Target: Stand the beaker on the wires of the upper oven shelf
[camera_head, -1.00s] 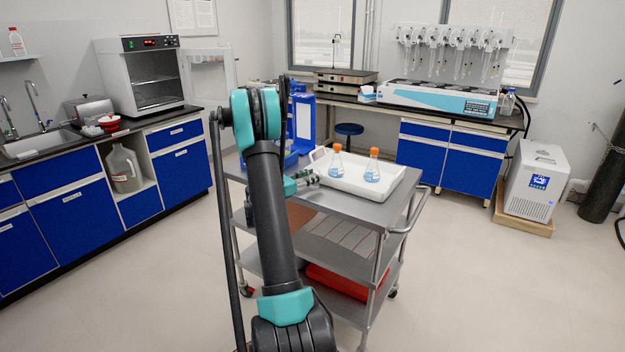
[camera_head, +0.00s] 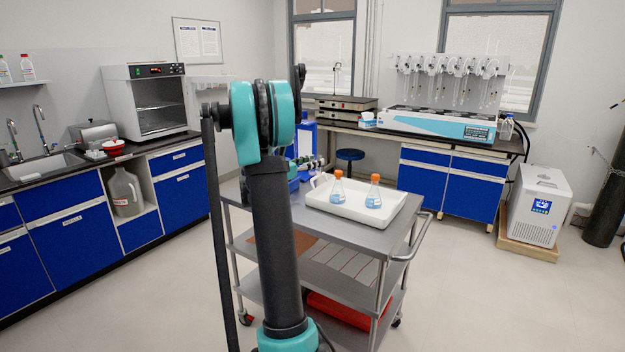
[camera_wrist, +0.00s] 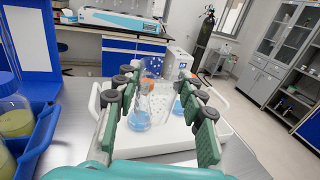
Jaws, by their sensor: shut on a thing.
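The oven (camera_head: 147,103) is a grey box with its front open, on the left counter in the head view. A wire shelf (camera_head: 158,106) crosses its inside. My gripper (camera_wrist: 160,84) is shut on a clear glass beaker (camera_wrist: 160,101), whose outline is faint between the green finger pads in the wrist view. My gripper is well to the right of the oven.
The steel cart (camera_head: 330,234) carries a white tray (camera_head: 394,214) with two orange-capped flasks (camera_head: 373,192) of blue liquid. A blue rack with yellowish bottles (camera_wrist: 14,118) is close at left in the wrist view. Open floor lies between the cart and the left cabinets (camera_head: 71,231).

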